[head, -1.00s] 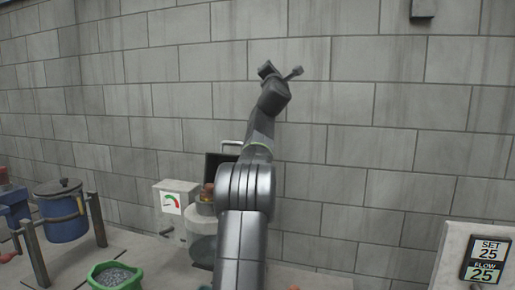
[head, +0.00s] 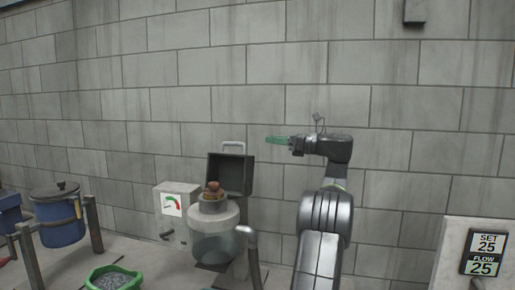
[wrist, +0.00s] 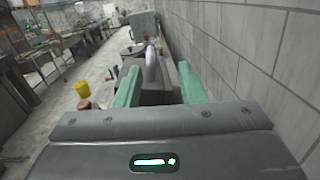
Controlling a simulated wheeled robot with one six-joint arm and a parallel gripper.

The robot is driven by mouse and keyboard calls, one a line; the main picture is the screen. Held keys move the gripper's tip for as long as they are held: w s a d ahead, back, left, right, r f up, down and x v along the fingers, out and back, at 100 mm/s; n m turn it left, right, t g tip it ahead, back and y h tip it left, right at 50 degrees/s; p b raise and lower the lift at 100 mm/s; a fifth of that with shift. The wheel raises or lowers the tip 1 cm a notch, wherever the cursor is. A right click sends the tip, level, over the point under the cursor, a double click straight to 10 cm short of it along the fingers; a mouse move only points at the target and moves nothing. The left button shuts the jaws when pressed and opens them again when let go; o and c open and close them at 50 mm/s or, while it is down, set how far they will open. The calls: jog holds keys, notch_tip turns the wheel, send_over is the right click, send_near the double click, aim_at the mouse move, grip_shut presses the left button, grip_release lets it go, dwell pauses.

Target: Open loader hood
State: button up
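The loader hood (head: 230,173) is a dark box-like cover with a pale bar handle (head: 233,145) on top. In the head view it stands raised behind the loader's glass vessel (head: 213,240), its hollow side facing the camera. Brown rounded pieces (head: 213,190) show at the vessel's top. My gripper (head: 270,140) points left, level with and to the right of the handle, apart from it. In the wrist view its two green fingers (wrist: 157,75) are spread, with a grey shape beyond them that I cannot identify surely. Nothing is visibly held.
A gauge box (head: 176,207) stands left of the vessel and a curved grey pipe (head: 250,250) right of it. The block wall (head: 420,130) runs behind.

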aim_at(239, 144)
jog(key=shift+n+g, duration=0.3)
jog(key=shift+g, duration=0.4)
jog(key=p+x, duration=0.1)
jog(key=x, duration=0.3)
jog(key=f+p+x, duration=0.1)
jog(key=x, duration=0.2)
jog(key=s+f+p+x, duration=0.1)
jog(key=x, duration=0.3)
jog(key=shift+a, duration=0.4)
jog(key=shift+w+a, duration=0.1)
jog(key=shift+a, duration=0.5)
grip_shut()
